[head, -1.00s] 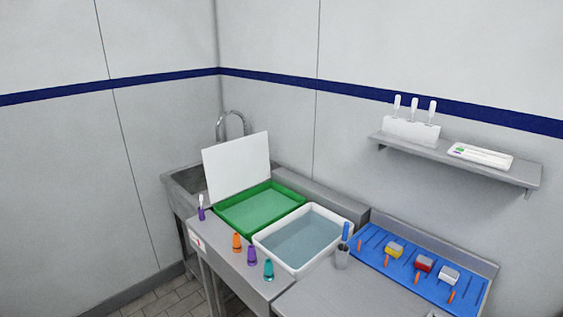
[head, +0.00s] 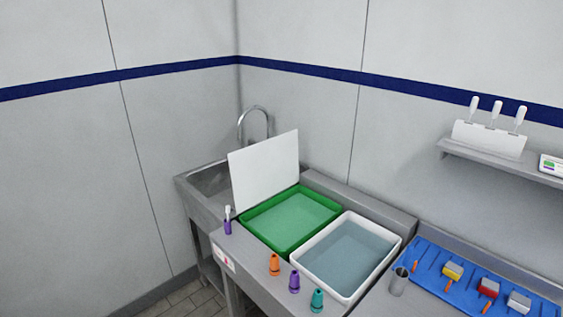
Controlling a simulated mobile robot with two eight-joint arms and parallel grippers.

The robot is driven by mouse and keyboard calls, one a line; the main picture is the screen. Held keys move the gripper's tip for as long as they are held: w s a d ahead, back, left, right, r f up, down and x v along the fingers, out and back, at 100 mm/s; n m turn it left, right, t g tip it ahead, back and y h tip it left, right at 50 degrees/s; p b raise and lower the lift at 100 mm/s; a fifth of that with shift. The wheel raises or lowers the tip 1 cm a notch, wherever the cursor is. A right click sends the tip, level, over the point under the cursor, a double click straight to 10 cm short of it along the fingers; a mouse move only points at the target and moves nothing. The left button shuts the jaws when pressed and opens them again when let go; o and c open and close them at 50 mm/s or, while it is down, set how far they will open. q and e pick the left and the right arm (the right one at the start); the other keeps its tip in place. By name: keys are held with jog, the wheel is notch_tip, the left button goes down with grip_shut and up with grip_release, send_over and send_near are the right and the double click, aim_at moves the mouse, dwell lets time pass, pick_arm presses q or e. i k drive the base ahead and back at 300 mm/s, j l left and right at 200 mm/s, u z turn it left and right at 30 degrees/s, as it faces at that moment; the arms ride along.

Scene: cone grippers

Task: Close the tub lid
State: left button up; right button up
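The green tub (head: 281,240) sits on the steel counter with pale green liquid or a pale green bottom inside. Its lid, a flat white panel (head: 264,172), stands up along the tub's far left side, leaning slightly back, so the tub is open. I cannot make out the hinge. A white tub (head: 396,246) with blue-grey contents stands to the right of the green one and shows no lid. Neither of my grippers is in view.
A purple bottle with a white top (head: 228,221) stands near the lid's lower left. Orange (head: 274,265), purple (head: 294,281) and teal (head: 317,300) cones line the front edge. A metal cup (head: 399,282) and a blue tool tray (head: 437,283) are right. A sink (head: 206,183) lies behind.

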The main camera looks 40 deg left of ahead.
aim_at(260, 171)
jog(key=j+z, duration=0.25)
jog(key=j, duration=0.85)
jog(key=k+j+z, duration=0.1)
jog(key=j+z, duration=0.15)
jog(key=j, duration=0.85)
jog(key=k+j, duration=0.1)
jog(key=j, duration=1.4)
jog(key=k+j, duration=0.15)
jog(key=j, duration=0.6)
jog(key=i+z, duration=0.05)
